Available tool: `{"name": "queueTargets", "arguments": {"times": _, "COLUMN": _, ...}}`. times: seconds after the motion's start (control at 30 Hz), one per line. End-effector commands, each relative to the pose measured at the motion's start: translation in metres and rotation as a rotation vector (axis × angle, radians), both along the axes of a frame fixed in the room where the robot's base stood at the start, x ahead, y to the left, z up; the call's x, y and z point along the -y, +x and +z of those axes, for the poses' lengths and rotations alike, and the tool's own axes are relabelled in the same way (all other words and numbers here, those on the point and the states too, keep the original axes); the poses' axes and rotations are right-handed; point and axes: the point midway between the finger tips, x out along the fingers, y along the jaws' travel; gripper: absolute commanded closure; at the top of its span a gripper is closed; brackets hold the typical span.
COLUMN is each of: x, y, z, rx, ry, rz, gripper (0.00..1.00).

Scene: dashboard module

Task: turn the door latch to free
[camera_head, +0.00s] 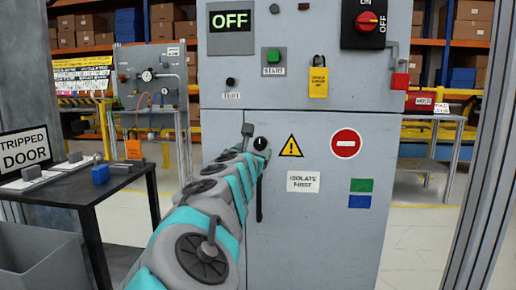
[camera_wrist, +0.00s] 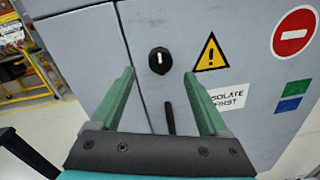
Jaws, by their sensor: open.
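The door latch is a round black knob with a white mark (camera_wrist: 160,60) on the grey cabinet door. The mark stands close to upright in the wrist view. The knob also shows in the head view (camera_head: 260,143), just beyond the end of my arm. My gripper (camera_wrist: 160,76) is open, with its two green fingers on either side of the knob in the wrist view. Nothing is between the fingers, and I cannot tell how far the tips are from the door. A black vertical handle (camera_wrist: 170,119) is below the knob, partly seen between the fingers.
The cabinet (camera_head: 330,230) bears a display reading OFF (camera_head: 231,20), a red rotary switch (camera_head: 367,22) and a yellow tag with a padlock (camera_head: 318,82). A black table (camera_head: 95,190) stands at left with a blue padlock (camera_head: 100,174).

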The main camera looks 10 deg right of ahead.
Motion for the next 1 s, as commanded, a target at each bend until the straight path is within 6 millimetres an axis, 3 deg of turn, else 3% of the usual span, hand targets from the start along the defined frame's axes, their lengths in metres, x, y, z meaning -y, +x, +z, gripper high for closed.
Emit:
{"name": "queueTargets", "arguments": {"times": 0.1, "x": 0.009, "y": 0.019, "z": -0.003, "rx": -0.003, "ry": 0.005, "rz": -0.001, "gripper": 0.22}}
{"name": "queueTargets", "arguments": {"times": 0.3, "x": 0.014, "y": 0.039, "z": -0.001, "rx": 0.000, "ry": 0.003, "rz": 0.001, "gripper": 0.22}}
{"name": "queueTargets", "arguments": {"times": 0.73, "x": 0.019, "y": 0.046, "z": -0.001, "rx": 0.000, "ry": 0.004, "rz": -0.002, "gripper": 0.22}}
{"name": "queueTargets", "arguments": {"times": 1.0, "x": 0.019, "y": 0.046, "z": -0.001, "rx": 0.000, "ry": 0.005, "rz": -0.002, "gripper": 0.51}}
